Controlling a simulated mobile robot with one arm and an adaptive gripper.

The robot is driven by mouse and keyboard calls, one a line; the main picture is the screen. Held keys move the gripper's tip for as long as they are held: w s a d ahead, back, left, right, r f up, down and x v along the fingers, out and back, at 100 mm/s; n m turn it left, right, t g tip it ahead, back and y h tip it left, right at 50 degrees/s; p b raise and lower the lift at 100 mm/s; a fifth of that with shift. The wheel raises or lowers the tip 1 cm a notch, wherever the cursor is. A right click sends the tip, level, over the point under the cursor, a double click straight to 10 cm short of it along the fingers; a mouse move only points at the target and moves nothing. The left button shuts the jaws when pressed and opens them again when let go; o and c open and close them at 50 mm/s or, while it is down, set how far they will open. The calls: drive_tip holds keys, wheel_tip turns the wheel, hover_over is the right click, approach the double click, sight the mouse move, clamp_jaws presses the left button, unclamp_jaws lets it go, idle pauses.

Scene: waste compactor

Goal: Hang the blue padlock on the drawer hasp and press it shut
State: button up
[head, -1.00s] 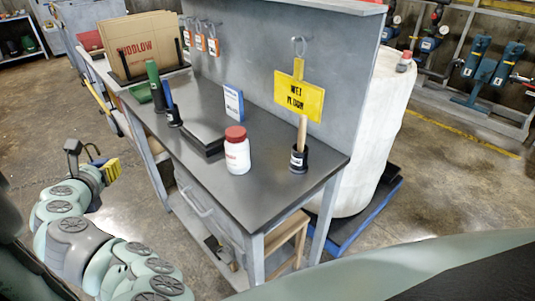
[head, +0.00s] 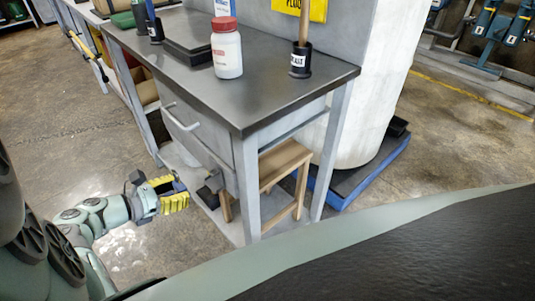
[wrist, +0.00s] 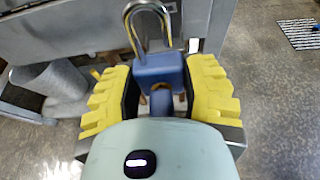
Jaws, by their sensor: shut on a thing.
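The blue padlock (wrist: 158,70) is between the yellow pads of my gripper (wrist: 160,95) in the wrist view. In the head view my gripper (head: 172,192) is low, left of the bench's front corner, with the padlock mostly hidden in the jaws.
The dark benchtop (head: 265,95) holds a white bottle with a red lid (head: 227,55), a black cup (head: 300,62) and a black tray (head: 185,40). A wooden stool (head: 285,165) stands under the bench.

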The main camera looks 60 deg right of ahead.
drive_tip(key=shift+a+f+b, duration=0.25)
drive_tip(key=shift+f, duration=0.25)
drive_tip(key=shift+a+f+b, duration=0.2)
drive_tip(key=shift+f+b, duration=0.05)
drive_tip(key=shift+f, duration=0.2)
drive_tip(key=shift+a+r+p, duration=0.1)
drive_tip(key=shift+r+p, duration=0.2)
drive_tip(key=shift+p, duration=0.25)
drive_tip(key=p, duration=0.2)
approach(217, 176)
drive_tip(key=shift+s+d+f, duration=0.15)
drive_tip(key=shift+d+f, duration=0.45)
drive_tip(key=shift+d, duration=0.15)
drive_tip(key=shift+s+d+f, duration=0.15)
drive_tip(key=shift+d+f, duration=0.45)
drive_tip(key=shift+d, duration=0.15)
drive_tip(key=shift+w+a+p, duration=0.1)
drive_tip(key=shift+w+p, duration=0.05)
drive_tip(key=shift+p, duration=0.35)
drive_tip(key=shift+s+d, duration=0.3)
drive_tip(key=shift+d, duration=0.7)
drive_tip(key=shift+s+d, duration=0.25)
drive_tip(key=shift+d, duration=0.8)
idle(0.6)
drive_tip(key=shift+f, duration=0.2)
idle(0.3)
drive_tip(key=o, duration=1.1)
drive_tip(key=shift+c, duration=0.2)
